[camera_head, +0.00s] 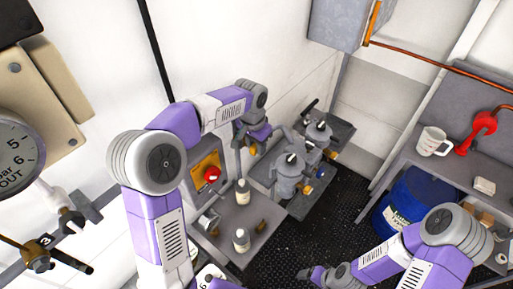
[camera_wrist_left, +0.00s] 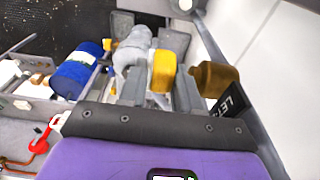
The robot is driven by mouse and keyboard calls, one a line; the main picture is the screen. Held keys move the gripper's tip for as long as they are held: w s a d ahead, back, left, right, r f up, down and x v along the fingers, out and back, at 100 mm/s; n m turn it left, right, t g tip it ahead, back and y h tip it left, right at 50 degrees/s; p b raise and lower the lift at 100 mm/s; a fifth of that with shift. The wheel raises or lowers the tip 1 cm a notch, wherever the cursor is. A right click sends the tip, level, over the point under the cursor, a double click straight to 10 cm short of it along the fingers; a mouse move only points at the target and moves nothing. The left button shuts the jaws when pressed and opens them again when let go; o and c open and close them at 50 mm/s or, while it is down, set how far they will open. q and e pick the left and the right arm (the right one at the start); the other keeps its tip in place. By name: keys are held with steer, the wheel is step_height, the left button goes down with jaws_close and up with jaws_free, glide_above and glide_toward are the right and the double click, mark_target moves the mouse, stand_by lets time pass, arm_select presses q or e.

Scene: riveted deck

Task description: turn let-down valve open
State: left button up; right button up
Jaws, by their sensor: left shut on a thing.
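My left gripper (camera_head: 256,143) is by the back wall, past the end of the purple and white arm. In the left wrist view its two grey fingers (camera_wrist_left: 162,90) are closed around a yellow handle (camera_wrist_left: 163,68). A brown, brass-like body (camera_wrist_left: 216,79) sits just right of the fingers. A dark plate (camera_wrist_left: 232,100) beside it starts with the letters "LET", so I take the yellow handle as the let-down valve's. The fingers hide part of it. My right gripper (camera_head: 318,273) is low in the head view, and its jaws are too small to read.
Grey pump-like units (camera_head: 290,172) stand below the left gripper. A red knob on a yellow plate (camera_head: 207,164) and white bottles (camera_head: 242,190) are nearby. A blue drum (camera_head: 408,200) stands under the right bench, which holds a mug (camera_head: 432,141). The dark floor (camera_head: 300,238) between is clear.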

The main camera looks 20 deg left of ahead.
mark_target(254, 147)
arm_select(q)
steer(key=o, duration=1)
steer(key=shift+c, duration=0.2)
steer(key=shift+s+a+r, duration=0.1)
steer(key=shift+s+r, duration=0.05)
steer(key=shift+r, duration=1.15)
steer(key=shift+s+r, duration=0.2)
steer(key=shift+r, duration=1.05)
steer(key=shift+s+a+r, duration=0.1)
steer(key=shift+s+r, duration=0.05)
steer(key=shift+r, duration=1.15)
